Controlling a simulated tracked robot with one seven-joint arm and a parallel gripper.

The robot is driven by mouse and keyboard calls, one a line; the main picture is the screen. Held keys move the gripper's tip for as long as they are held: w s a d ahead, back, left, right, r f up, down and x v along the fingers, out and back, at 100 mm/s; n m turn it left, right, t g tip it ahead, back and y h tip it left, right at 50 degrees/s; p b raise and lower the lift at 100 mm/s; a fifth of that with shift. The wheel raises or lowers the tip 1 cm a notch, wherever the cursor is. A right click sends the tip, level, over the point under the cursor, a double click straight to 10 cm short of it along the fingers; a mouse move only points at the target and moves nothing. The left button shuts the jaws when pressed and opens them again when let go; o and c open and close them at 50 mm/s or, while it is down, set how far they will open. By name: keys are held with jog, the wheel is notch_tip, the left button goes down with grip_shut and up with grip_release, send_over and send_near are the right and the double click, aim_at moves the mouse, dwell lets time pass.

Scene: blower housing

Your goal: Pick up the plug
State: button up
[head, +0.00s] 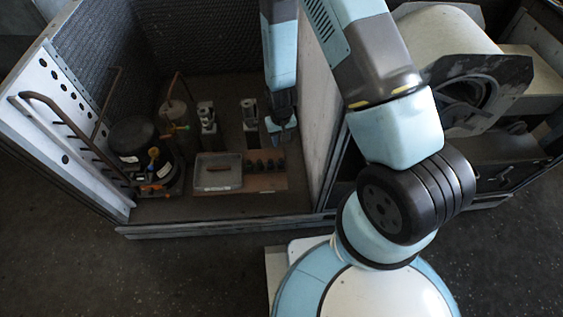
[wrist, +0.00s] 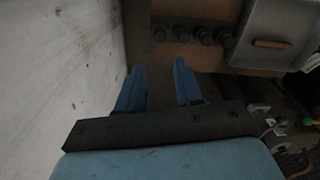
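Several dark, round, plug-like pieces stand in a row on a brown board in the head view (head: 265,166); they also show at the top of the wrist view (wrist: 182,34). I cannot tell which one the task calls the plug. My gripper (wrist: 158,66) is open, with two blue fingers apart and nothing between them. In the wrist view its fingertips lie just below the left end of the row, apart from the pieces. In the head view my gripper (head: 282,130) hangs behind the row, and its fingertips are hard to make out.
A grey tray (head: 203,185) holding a copper-coloured rod (head: 217,167) stands left of the row. A pale wall panel (wrist: 55,80) rises close on the gripper's left in the wrist view. A black compressor (head: 133,138) with pipes and two metal fittings (head: 207,116) (head: 250,112) stand around.

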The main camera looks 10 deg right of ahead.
send_over(281, 159)
jog(key=f, duration=0.7)
jog(key=shift+w, duration=0.2)
jog(key=shift+s+f, duration=0.2)
jog(key=shift+f, duration=2.45)
jog(key=shift+c, duration=0.5)
grip_shut()
